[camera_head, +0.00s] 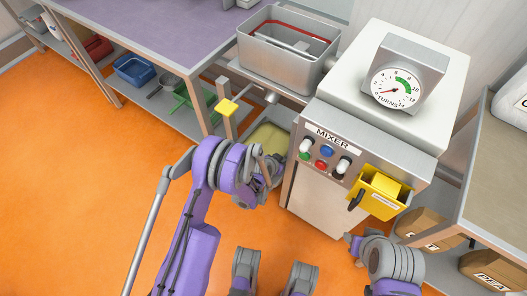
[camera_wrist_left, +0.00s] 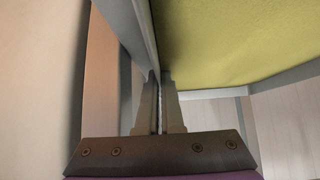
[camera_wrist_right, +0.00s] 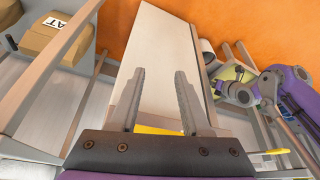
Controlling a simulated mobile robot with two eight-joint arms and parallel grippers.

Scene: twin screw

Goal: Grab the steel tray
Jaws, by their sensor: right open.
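The steel tray (camera_head: 268,137) has grey walls and a yellow-green mass inside. It is low, left of the mixer (camera_head: 325,160), partly hidden by my left arm. In the left wrist view, its wall (camera_wrist_left: 138,30) runs between the fingers and the yellow-green content fills the upper right. My left gripper (camera_wrist_left: 158,85) is closed on this wall, its fingers nearly together with the wall between. My right gripper (camera_wrist_right: 160,80) is open and empty in front of the mixer's panel (camera_wrist_right: 155,45); its fingertips are not clear in the head view.
A steel bin (camera_head: 262,60) with a red inner edge stands left of the mixer's dial. A yellow box (camera_head: 380,193) hangs on the mixer front. Labelled brown sacks (camera_head: 425,228) lie under the right-hand bench. The orange floor (camera_head: 70,190) at left is clear.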

